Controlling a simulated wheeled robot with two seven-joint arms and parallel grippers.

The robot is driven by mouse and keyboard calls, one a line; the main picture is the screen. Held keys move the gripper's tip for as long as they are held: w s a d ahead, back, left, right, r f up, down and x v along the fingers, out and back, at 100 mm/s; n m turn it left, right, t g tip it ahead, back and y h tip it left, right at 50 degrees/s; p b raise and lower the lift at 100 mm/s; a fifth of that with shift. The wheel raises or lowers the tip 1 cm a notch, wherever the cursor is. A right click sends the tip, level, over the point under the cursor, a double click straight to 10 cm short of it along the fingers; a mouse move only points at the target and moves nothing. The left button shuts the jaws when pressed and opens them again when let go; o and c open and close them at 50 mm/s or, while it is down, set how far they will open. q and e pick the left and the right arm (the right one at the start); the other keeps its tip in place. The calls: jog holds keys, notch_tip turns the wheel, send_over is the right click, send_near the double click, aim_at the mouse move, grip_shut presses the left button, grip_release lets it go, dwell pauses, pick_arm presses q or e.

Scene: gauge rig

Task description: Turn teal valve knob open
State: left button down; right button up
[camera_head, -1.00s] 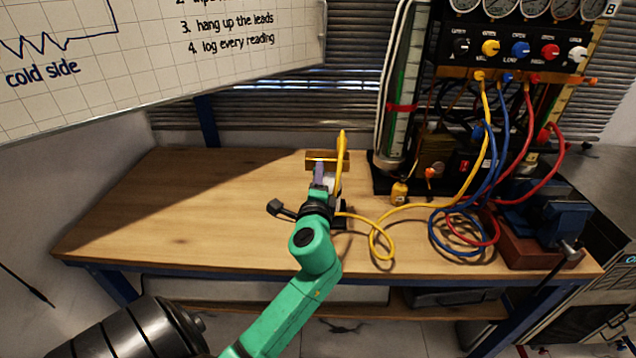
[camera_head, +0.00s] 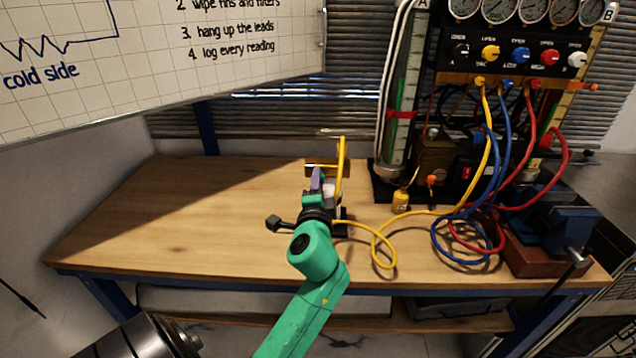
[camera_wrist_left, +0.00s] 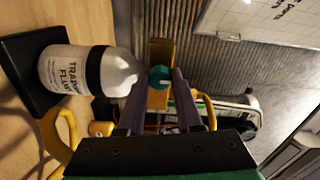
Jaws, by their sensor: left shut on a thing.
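The teal valve knob (camera_wrist_left: 159,77) shows in the left wrist view, in front of an upright brass block (camera_wrist_left: 160,55). My left gripper (camera_wrist_left: 160,80) has its two dark fingers on either side of the knob and is shut on it. In the head view my left gripper (camera_head: 316,182) reaches to the brass block (camera_head: 322,166) on the bench, and the knob is hidden there. The knob's turn angle is hard to read. My right gripper is not in view.
A white fluid bottle (camera_wrist_left: 75,70) stands close beside my left gripper on a black base (camera_wrist_left: 25,75). A yellow hose (camera_head: 378,243) loops across the bench (camera_head: 180,225). The gauge panel (camera_head: 515,50), coiled leads and blue vise (camera_head: 555,220) fill the right. The bench's left side is clear.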

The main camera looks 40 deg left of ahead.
pick_arm(q)
jog(key=shift+f, duration=0.1)
jog(key=c, duration=0.6)
grip_release()
jog(key=shift+o, duration=0.2)
jog(key=shift+s, duration=0.1)
jog(key=b+v, duration=0.3)
jog(key=v, duration=1.1)
jog(key=shift+s+d, duration=0.15)
jog(key=shift+s, duration=0.05)
